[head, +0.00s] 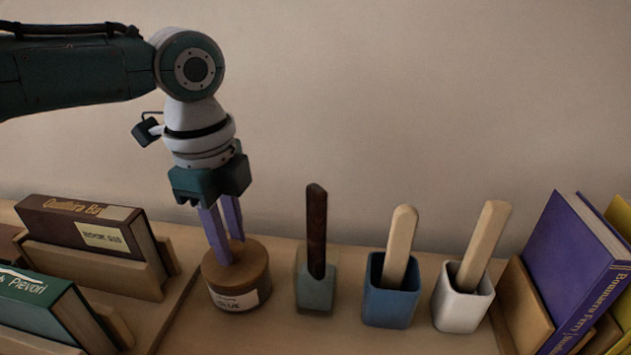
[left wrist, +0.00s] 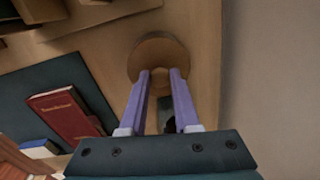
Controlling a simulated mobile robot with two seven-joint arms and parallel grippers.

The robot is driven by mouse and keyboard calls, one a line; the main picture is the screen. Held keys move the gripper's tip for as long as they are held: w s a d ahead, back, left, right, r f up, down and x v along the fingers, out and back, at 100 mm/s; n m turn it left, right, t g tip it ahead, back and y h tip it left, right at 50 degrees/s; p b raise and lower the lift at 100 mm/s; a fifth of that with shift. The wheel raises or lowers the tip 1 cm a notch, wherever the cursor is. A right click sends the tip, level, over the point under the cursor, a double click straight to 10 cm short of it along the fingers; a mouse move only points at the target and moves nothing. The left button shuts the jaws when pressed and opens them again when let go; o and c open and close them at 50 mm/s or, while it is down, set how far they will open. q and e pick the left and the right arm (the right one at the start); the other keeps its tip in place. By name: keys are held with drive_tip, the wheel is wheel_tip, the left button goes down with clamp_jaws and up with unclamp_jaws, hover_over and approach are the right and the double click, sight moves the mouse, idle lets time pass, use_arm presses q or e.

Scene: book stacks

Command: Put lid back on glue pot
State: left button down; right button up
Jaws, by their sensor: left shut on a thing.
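The glue pot (head: 238,300) stands on the shelf at left of centre in the head view, a round brown pot with a white label. Its round wooden lid (head: 254,262) is at the top of the pot, looking level and lined up with it. I cannot tell whether a small gap is left between them. My left gripper (head: 229,252) points down with its purple fingers shut on the lid's knob, which the fingers mostly hide. The left wrist view shows the lid (left wrist: 158,48) beyond the fingertips, covering the pot. My right gripper is not in view.
Right of the pot stand a grey-green holder (head: 315,290) with a dark stick, a blue cup (head: 391,300) and a white cup (head: 462,305) with pale sticks. Books in wooden supports stand left, including a brown book (head: 85,228); a purple book (head: 580,265) leans at right.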

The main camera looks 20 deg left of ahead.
use_arm(q)
drive_tip(key=shift+c, duration=0.4)
unclamp_jaws()
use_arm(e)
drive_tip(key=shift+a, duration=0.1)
use_arm(q)
drive_tip(key=shift+r, duration=0.1)
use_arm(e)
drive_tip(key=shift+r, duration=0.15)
use_arm(q)
wheel_tip(320, 180, up, 7)
drive_tip(key=p, duration=0.8)
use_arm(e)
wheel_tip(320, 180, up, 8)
use_arm(q)
drive_tip(key=shift+c, duration=0.2)
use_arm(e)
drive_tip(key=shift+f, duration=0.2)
use_arm(q)
clamp_jaws()
idle(0.4)
